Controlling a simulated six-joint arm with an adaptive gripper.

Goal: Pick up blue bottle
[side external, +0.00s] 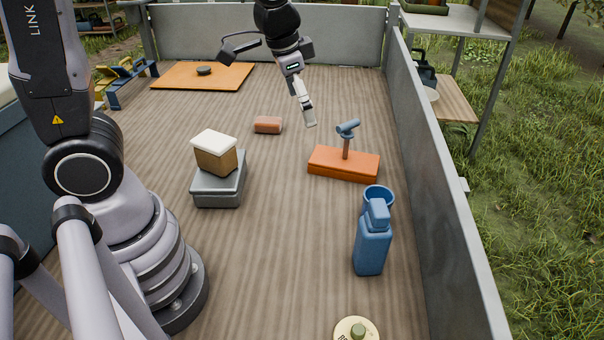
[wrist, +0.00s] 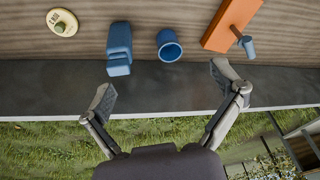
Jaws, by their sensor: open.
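The blue bottle (side external: 372,247) stands upright on the wooden truck bed at the front right, near the right side wall. In the wrist view the bottle (wrist: 118,48) is at the upper left, beyond the left fingertip. My gripper (side external: 308,115) is raised over the far middle of the bed, well away from the bottle. In the wrist view my gripper (wrist: 165,85) has its two fingers spread wide with nothing between them.
A blue cup (side external: 380,196) stands just behind the bottle. An orange block (side external: 343,168) with a blue-topped post is farther back. A round cream disc (side external: 345,332) lies at the front. A grey box (side external: 218,190) bears a white-lidded brown box (side external: 215,157). The right wall (side external: 425,150) runs alongside.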

